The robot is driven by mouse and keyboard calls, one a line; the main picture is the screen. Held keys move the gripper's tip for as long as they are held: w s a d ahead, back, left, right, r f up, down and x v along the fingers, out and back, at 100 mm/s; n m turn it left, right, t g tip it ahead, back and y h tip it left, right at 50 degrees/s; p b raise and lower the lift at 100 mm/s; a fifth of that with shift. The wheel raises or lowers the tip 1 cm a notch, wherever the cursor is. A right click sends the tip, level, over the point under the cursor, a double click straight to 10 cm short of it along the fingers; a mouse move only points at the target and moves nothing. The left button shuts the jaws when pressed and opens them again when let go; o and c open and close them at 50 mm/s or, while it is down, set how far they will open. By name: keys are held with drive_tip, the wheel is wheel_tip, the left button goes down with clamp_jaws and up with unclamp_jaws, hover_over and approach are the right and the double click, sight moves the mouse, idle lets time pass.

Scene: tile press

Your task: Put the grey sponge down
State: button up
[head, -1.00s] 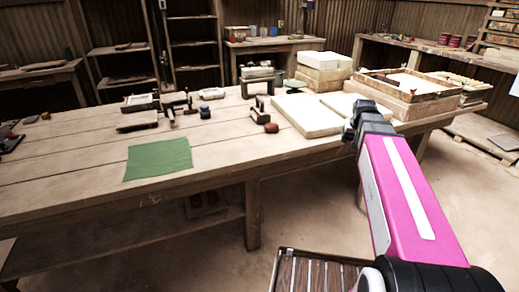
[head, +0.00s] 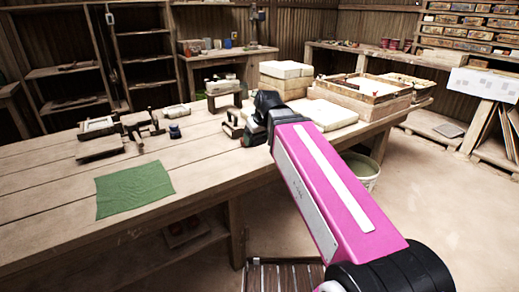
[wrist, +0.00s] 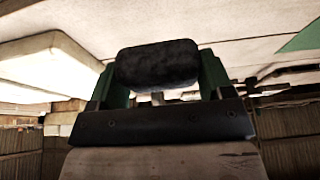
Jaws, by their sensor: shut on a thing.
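The grey sponge (wrist: 158,64) is a dark, rounded block in the wrist view. It sits between the two green fingers of my gripper (wrist: 158,75), which is shut on it. In the head view my gripper (head: 266,105) is over the right part of the workbench (head: 60,165), in front of the pale slabs.
A green cloth (head: 135,190) lies flat on the bench. Wooden tools and frames (head: 130,138) lie behind it. Pale slabs (head: 325,113) and a wooden tray (head: 368,90) fill the right end. A dark block (head: 232,124) stands near my gripper. Bare planks surround the cloth.

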hover_over(258, 152)
drive_tip(key=f, duration=0.6)
drive_tip(key=shift+s+d+f, duration=0.3)
drive_tip(key=shift+d+f, duration=0.05)
drive_tip(key=shift+f, duration=2.05)
drive_tip(key=shift+f, duration=0.35)
drive_tip(key=o, duration=0.8)
drive_tip(key=shift+s+f, duration=0.1)
drive_tip(key=shift+s, duration=0.05)
drive_tip(key=shift+o, duration=0.2)
drive_tip(key=shift+r, duration=0.25)
drive_tip(key=shift+o, duration=0.6)
drive_tip(key=v, duration=1.2)
drive_tip(key=shift+r, duration=0.15)
